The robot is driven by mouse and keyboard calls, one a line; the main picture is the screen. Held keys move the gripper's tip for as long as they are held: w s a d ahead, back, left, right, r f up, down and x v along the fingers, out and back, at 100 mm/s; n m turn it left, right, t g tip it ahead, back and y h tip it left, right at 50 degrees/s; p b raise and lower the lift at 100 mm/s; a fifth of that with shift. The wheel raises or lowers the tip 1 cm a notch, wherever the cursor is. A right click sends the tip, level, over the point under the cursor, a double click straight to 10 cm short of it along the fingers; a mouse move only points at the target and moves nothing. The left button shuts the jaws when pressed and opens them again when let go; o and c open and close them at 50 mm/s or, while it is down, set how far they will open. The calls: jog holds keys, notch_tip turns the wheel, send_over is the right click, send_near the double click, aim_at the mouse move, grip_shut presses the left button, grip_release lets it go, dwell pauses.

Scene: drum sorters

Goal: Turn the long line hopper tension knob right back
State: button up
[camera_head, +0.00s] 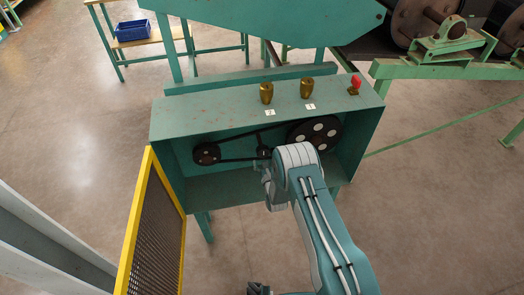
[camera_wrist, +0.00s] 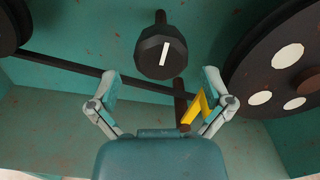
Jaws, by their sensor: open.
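A dark faceted knob (camera_wrist: 161,52) with a white pointer line sits straight ahead in the wrist view. Its line stands nearly upright, tilted slightly right at the top. My gripper (camera_wrist: 161,75) is open, its two fingers apart on either side below the knob, with nothing between the tips. A yellow piece (camera_wrist: 197,108) by the right finger sits near a brown rod (camera_wrist: 181,92). In the head view my gripper (camera_head: 265,180) reaches into the green housing (camera_head: 220,110), mostly hidden by my arm. A dark part (camera_head: 263,151) beside the belt there looks like the knob.
A belt links a small pulley (camera_head: 207,153) and a large pulley (camera_head: 318,131) inside the housing. Two brass knobs (camera_head: 266,92) (camera_head: 307,88) and a red button (camera_head: 355,84) stand on top. A yellow-framed mesh guard (camera_head: 155,230) stands at left. The floor at right is clear.

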aim_at(263, 155)
jog(key=shift+x, duration=2.4)
jog(key=c, duration=1)
